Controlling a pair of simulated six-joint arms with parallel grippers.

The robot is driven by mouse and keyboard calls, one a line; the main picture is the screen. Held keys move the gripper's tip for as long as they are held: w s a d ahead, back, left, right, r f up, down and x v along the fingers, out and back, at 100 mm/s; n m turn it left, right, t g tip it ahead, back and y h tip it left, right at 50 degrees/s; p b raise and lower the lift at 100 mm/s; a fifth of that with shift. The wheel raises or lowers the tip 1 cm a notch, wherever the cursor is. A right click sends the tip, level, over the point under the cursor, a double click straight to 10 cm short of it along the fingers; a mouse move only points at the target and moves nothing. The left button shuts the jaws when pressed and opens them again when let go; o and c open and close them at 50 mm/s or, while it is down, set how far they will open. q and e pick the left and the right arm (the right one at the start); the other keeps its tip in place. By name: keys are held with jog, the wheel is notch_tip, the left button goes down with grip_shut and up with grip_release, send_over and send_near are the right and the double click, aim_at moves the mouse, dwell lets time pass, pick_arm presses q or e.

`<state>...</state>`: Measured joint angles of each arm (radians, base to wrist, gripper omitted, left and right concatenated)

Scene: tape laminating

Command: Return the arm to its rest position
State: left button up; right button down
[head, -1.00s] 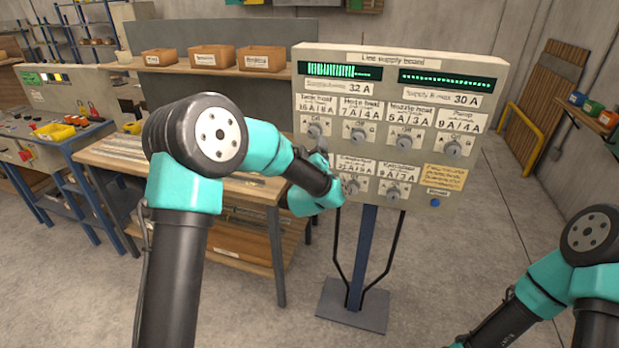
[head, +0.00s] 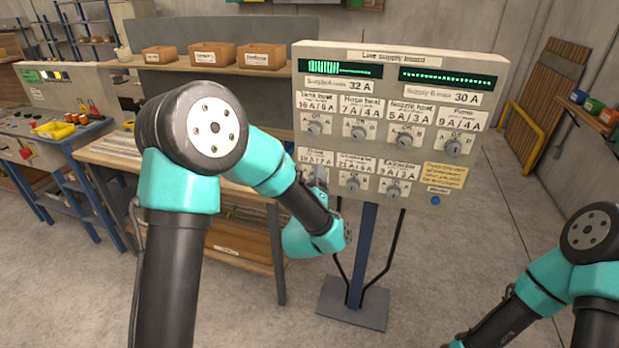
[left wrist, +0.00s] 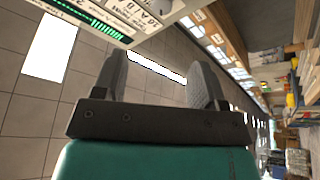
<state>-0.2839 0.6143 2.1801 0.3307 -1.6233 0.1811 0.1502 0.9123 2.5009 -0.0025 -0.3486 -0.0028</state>
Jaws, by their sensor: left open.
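My left arm (head: 262,160) reaches from the left toward the supply board (head: 470,75), with its wrist (head: 318,238) bent low in front of the board's lower left corner. The board's edge shows at the top left of that view, apart from the fingers. My right arm (head: 545,285) shows at the lower right; its gripper is out of frame.
The board stands on a blue post (head: 362,255) with a floor plate (head: 352,304). A wooden workbench (head: 255,190) is behind my left arm, with small bins (head: 211,54) on a shelf. A control desk (head: 50,110) stands at the left. Open floor lies right of the post.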

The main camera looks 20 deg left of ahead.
pick_arm(q)
jog(key=s+a+f+m+g+h, duration=0.1)
jog(key=s+f+m+g+h, duration=0.2)
jog(key=f, duration=0.6)
jog(key=s+a+f+m+g+h, duration=0.15)
jog(key=f+g, duration=0.25)
jog(key=f, duration=0.6)
jog(key=s+f+m+g+h, duration=0.1)
jog(key=s+f+g+h, duration=0.2)
jog(key=f, duration=0.6)
jog(key=s+f+m+g, duration=0.1)
jog(key=s+f+g, duration=0.4)
jog(key=s, duration=0.5)
jog(key=s+f+m+g+h, duration=0.1)
jog(key=s+f+g, duration=0.4)
jog(key=s, duration=0.5)
notch_tip(320, 180, down, 3)
jog(key=shift+s+a+r+m+g, duration=0.1)
jog(key=shift+s+a+m+g, duration=0.05)
jog(key=shift+a+m+g, duration=0.2)
